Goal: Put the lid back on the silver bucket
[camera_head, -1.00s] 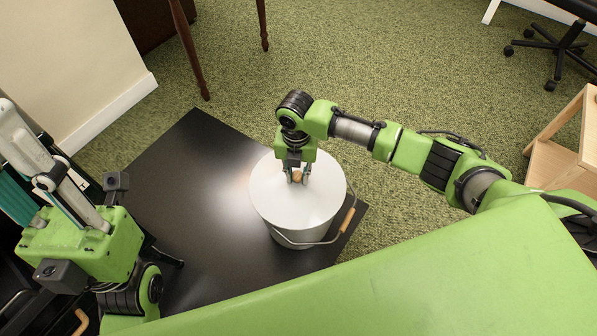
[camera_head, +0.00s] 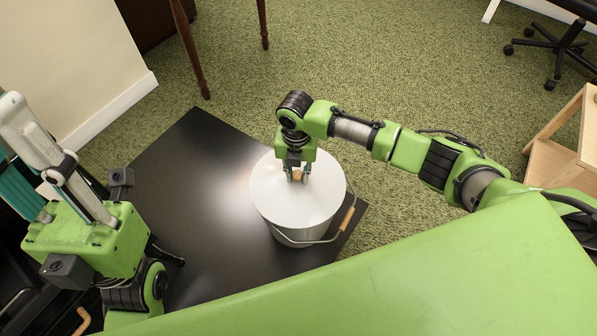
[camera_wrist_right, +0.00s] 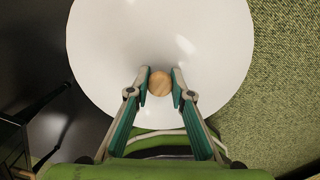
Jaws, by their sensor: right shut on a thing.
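The round white lid (camera_head: 285,208) lies over the top of the silver bucket (camera_head: 295,238), level and roughly centred, hiding the bucket's opening. I cannot tell whether it is fully seated on the rim. My right gripper (camera_head: 297,176) points down at the lid's middle, shut on its round wooden knob (camera_head: 298,175). In the right wrist view the lid (camera_wrist_right: 190,40) fills the middle, with the knob (camera_wrist_right: 160,83) between the two fingertips. My left gripper (camera_head: 45,150) is raised at the left, away from the bucket, its fingertips not clearly shown.
The bucket stands near the right corner of a black table (camera_head: 200,165), whose left part is bare. The bucket's wire handle with a wooden grip (camera_head: 347,218) hangs at its right. A wooden shelf unit (camera_head: 560,160) stands at the far right. Green carpet surrounds the table.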

